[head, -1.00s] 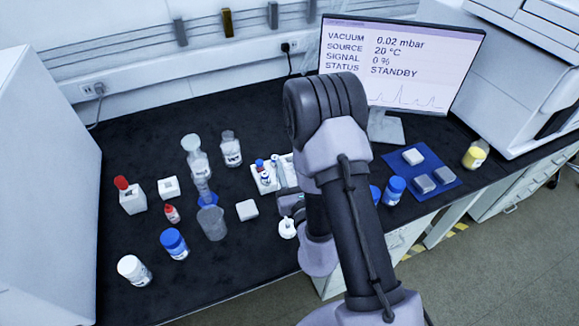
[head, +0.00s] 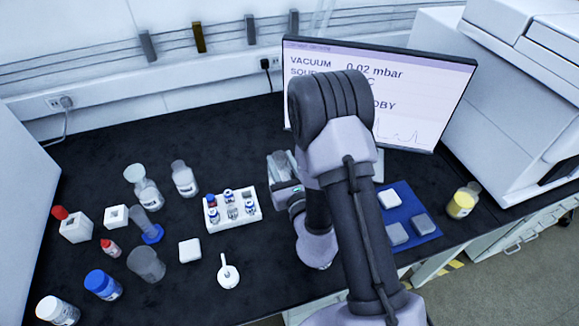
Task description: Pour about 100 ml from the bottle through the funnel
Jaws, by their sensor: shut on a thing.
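A labelled bottle (head: 147,193) with a clear funnel (head: 134,173) at its top stands on the black bench at the left. A second clear labelled bottle (head: 184,180) stands close on its right. My gripper (head: 282,168) is right of the vial rack, partly hidden by my arm. It is shut on a pale, glassy-looking thing, too covered for me to name. It is well apart from the funnel.
A white vial rack (head: 231,222) lies between the bottles and my gripper. A blue-footed cylinder (head: 151,234), a clear beaker (head: 147,264), a blue-capped bottle (head: 103,285) and a white-capped bottle (head: 57,311) stand left. A monitor (head: 440,90) stands behind my arm.

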